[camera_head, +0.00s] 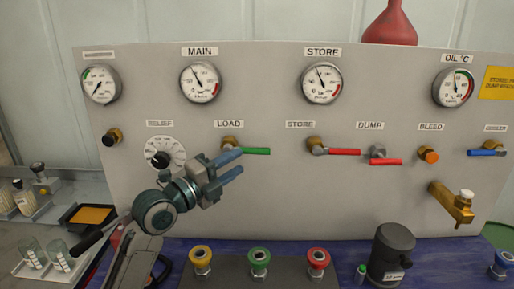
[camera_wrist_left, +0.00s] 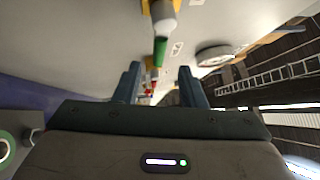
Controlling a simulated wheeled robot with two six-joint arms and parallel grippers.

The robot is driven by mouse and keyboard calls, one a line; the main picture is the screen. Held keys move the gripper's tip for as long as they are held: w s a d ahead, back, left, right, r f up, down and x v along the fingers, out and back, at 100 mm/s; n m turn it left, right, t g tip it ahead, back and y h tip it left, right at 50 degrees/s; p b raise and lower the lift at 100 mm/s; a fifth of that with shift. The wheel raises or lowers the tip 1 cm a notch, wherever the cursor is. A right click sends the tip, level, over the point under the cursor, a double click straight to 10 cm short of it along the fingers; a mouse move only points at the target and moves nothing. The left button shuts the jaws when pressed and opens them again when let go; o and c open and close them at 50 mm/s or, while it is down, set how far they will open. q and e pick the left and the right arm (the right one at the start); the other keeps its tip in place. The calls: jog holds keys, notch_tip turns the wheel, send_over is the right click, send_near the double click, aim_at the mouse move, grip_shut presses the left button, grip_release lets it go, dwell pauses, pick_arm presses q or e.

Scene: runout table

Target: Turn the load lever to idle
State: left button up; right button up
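The load lever (camera_head: 256,151) has a green handle on a brass valve under the LOAD label. The handle points right, about level. My left gripper (camera_head: 236,164) is in front of the panel, just below and left of the green handle, with its two blue fingers apart and nothing between them. Its upper fingertip overlaps the handle's left end in the head view; I cannot tell whether they touch. In the left wrist view the green handle (camera_wrist_left: 161,51) shows ahead, in line with the gap between the fingers (camera_wrist_left: 160,84). My right gripper is not in view.
Right of the load lever are red STORE (camera_head: 344,152) and DUMP (camera_head: 386,162) levers. A black-and-white dial (camera_head: 164,153) is at its left. Yellow, green and red knobs (camera_head: 259,257) stand below, with a dark cylinder (camera_head: 391,250) and a brass tap (camera_head: 450,203) to the right.

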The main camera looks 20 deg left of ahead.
aim_at(253, 152)
pick_arm(q)
jog(key=p+x, duration=0.2)
jog(key=x, duration=0.5)
jog(key=shift+w+d+p, duration=0.25)
jog(key=shift+w+p, duration=0.05)
jog(key=shift+w, duration=0.1)
grip_shut()
